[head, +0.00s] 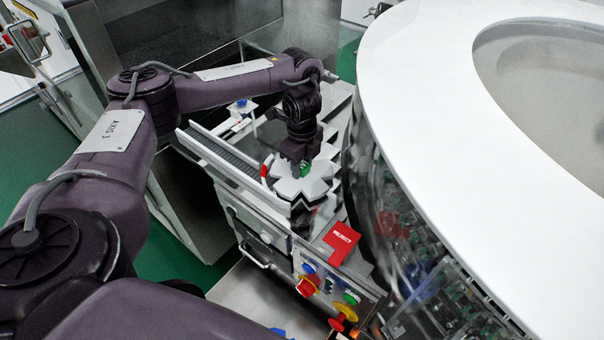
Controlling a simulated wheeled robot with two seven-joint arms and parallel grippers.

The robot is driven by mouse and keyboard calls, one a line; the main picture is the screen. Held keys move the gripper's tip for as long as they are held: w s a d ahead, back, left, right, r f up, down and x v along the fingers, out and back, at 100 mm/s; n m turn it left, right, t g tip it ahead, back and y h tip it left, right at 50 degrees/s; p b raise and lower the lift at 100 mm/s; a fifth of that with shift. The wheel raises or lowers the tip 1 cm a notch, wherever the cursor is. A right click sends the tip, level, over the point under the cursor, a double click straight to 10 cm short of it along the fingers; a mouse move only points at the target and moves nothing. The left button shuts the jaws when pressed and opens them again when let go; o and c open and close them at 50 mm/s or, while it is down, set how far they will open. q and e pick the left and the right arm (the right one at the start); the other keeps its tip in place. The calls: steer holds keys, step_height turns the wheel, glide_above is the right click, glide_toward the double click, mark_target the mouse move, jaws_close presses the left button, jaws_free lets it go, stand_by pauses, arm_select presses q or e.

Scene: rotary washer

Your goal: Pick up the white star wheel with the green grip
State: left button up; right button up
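The white star wheel (313,185) has notched edges and sits on the machine at the end of the conveyor. Its green grip (305,169) shows as a small green patch near the wheel's middle. My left gripper (300,165) points down over the wheel, right at the green grip, and hides most of it. The fingers are small and dark here, so I cannot tell whether they are open or closed around the grip. My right gripper is not in view.
The large white-topped rotary washer (430,130) stands close on the right. A conveyor (225,158) leads to the wheel from the left. A red REJECT box (341,241) and a panel of coloured buttons (308,285) are in front.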

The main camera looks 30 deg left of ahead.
arm_select(q)
jaws_close()
steer(key=shift+r, duration=0.1)
steer(key=shift+w+r, duration=0.1)
